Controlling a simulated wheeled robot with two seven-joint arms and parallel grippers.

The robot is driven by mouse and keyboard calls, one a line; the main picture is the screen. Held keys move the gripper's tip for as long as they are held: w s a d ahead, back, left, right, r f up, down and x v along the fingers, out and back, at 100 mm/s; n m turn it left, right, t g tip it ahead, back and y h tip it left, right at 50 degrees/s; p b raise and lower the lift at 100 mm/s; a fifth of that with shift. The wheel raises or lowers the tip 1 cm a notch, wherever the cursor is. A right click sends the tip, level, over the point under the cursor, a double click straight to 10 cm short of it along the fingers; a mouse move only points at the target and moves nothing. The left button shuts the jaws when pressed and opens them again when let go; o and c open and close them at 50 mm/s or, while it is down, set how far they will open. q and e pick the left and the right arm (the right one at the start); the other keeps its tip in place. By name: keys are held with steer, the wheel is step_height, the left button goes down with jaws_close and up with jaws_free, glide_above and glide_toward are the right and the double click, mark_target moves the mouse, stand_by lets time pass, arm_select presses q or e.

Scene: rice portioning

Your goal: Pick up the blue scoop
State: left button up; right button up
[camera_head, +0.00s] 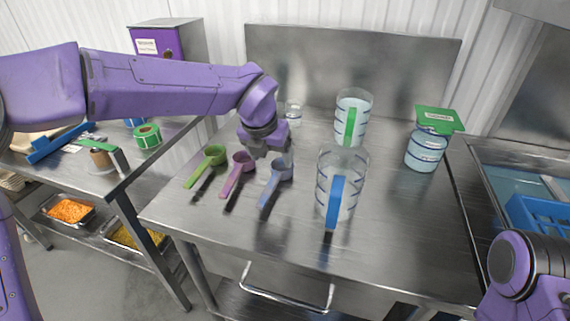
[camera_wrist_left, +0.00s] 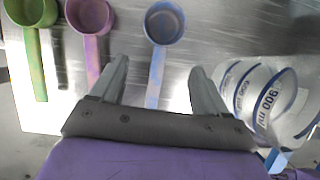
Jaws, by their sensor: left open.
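The blue scoop (camera_head: 270,186) lies on the steel table in the head view, rightmost of three scoops. My left gripper (camera_head: 270,152) is open and empty, above the table at the cup end of the scoops. In the left wrist view, the blue scoop's round cup (camera_wrist_left: 164,22) is beyond the fingertips. Its handle runs back between the two open fingers of my left gripper (camera_wrist_left: 160,66). The fingers look apart from the handle; their height above it is hard to tell. My right gripper is out of view; only part of my right arm shows at lower right.
A purple scoop (camera_head: 237,170) and a green scoop (camera_head: 208,163) lie to the left. A blue-striped container (camera_head: 325,200) stands close on the right, a green-striped one (camera_head: 343,110) behind it. A green-lidded jar (camera_head: 424,152) is farther right. The front right tabletop is clear.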

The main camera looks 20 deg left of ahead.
mark_target(277, 173)
arm_select(q)
steer(key=p+x, duration=0.1)
steer(key=x, duration=0.8)
steer(key=shift+s+d+p, duration=0.1)
steer(key=shift+p, duration=0.25)
jaws_close()
